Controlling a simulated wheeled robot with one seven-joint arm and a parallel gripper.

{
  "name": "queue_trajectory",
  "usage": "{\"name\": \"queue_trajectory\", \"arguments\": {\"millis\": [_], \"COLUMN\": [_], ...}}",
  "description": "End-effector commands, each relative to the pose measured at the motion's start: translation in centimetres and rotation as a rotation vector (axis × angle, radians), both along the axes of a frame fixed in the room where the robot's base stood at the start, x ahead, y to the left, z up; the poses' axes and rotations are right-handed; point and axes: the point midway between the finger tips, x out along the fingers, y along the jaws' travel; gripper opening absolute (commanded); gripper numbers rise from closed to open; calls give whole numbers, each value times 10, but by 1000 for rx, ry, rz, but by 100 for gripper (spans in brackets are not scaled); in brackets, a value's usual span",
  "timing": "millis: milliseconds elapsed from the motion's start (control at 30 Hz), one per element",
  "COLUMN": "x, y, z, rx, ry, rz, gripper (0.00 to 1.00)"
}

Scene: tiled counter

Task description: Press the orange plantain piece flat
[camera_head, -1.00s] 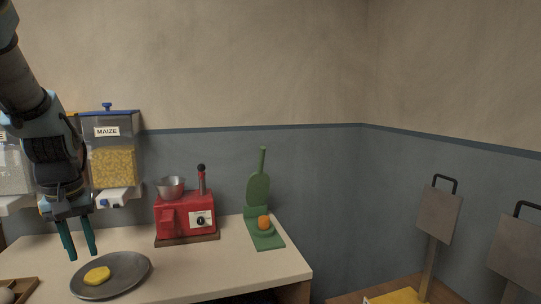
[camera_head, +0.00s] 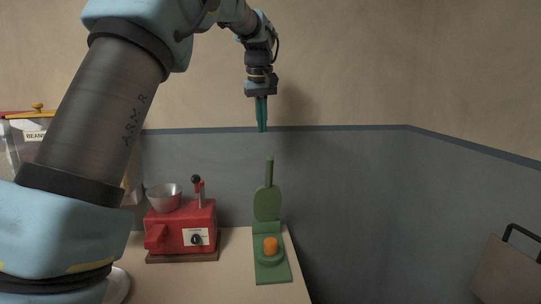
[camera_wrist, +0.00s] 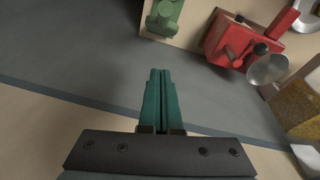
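The orange plantain piece (camera_head: 270,245) sits on the round pad of the green press (camera_head: 272,270) on the counter, under no cover. The hinged lid of the press (camera_head: 267,204) stands upright behind the piece, its handle (camera_head: 269,172) pointing up. My gripper (camera_head: 262,128) hangs fingers-down in the air above the press handle, clear of it. Its teal fingers are together and hold nothing; they also show closed in the wrist view (camera_wrist: 161,75). In the wrist view the green press (camera_wrist: 163,14) is at the top edge, partly cut off; the plantain piece is not clear there.
A red machine (camera_head: 183,232) with a metal bowl (camera_head: 163,197) and an upright lever (camera_head: 198,186) stands left of the press. A plate edge (camera_head: 119,284) shows behind my arm.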

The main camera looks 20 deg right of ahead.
Motion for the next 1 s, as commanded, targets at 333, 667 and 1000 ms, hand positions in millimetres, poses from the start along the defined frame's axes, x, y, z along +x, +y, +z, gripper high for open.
{"name": "queue_trajectory", "arguments": {"millis": [333, 667, 1000], "x": [14, -15, -21], "y": [-7, -6, -5], "z": [-69, -91, -95], "rx": [4, 1, 0], "ry": [4, 0, -1], "rz": [-1, -3, -1], "gripper": [0, 0, 0]}}
